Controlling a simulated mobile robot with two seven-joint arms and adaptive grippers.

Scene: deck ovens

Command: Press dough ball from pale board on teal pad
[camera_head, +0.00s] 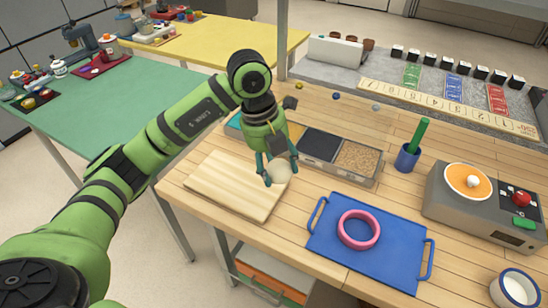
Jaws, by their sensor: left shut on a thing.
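The pale board (225,187) lies on the left part of the wooden table. The dough ball (279,174) is cream-coloured and sits between the fingertips of my left gripper (281,171), which is shut on it. The ball shows over the board's right end; I cannot tell whether it touches the board. The teal pad (234,124) is at the left end of a row with a dark pad and a grainy pad, partly hidden by my left arm. My right gripper is not in view.
The dark pad (319,145) and grainy pad (357,157) lie right of my gripper. A blue tray (395,265) with a pink ring (358,230) is in front.

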